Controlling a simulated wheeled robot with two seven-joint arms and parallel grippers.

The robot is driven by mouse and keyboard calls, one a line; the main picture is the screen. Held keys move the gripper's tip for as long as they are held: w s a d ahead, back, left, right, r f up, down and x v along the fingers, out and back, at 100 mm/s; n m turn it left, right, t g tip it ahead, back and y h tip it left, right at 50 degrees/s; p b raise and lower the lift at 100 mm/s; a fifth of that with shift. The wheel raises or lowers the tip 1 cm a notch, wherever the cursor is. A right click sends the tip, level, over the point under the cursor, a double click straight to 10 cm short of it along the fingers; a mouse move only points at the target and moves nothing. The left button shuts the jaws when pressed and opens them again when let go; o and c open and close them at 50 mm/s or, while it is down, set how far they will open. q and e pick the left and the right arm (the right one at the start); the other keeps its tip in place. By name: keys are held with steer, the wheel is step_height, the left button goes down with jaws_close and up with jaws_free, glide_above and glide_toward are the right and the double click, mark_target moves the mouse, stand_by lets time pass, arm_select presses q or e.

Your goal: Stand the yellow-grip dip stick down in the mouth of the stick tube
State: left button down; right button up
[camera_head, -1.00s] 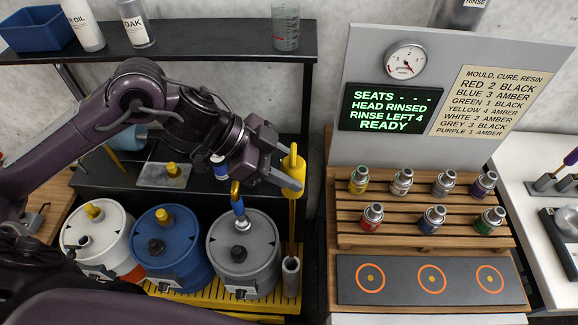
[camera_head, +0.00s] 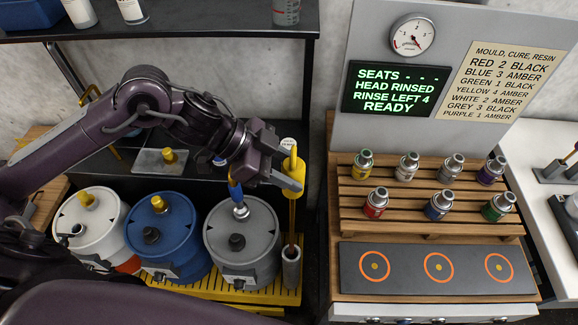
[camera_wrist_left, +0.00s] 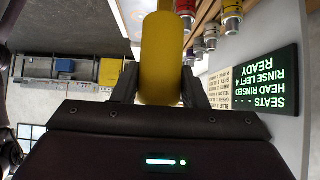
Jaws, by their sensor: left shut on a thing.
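My left gripper (camera_head: 284,180) is shut on the yellow grip (camera_head: 292,178) of the dip stick, which is upright. In the left wrist view the yellow grip (camera_wrist_left: 161,60) sits between the two fingers. The thin shaft (camera_head: 291,222) of the stick runs straight down from the grip to the mouth of the grey stick tube (camera_head: 291,270). The shaft's lower end is not visible and appears to be inside the tube. The grip is well above the tube's mouth. My right gripper is not in view.
A grey drum (camera_head: 262,262) stands just left of the tube, with a blue drum (camera_head: 180,255) and a white drum (camera_head: 80,250) farther left. A blue-handled tool (camera_head: 237,197) stands on the grey drum. A bottle rack (camera_head: 425,190) is to the right.

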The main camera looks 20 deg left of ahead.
arm_select(q)
steer(key=shift+f, duration=0.1)
steer(key=shift+f+b, duration=1.1)
steer(key=shift+f, duration=0.4)
steer(key=shift+f+b, duration=0.35)
steer(key=shift+f, duration=0.4)
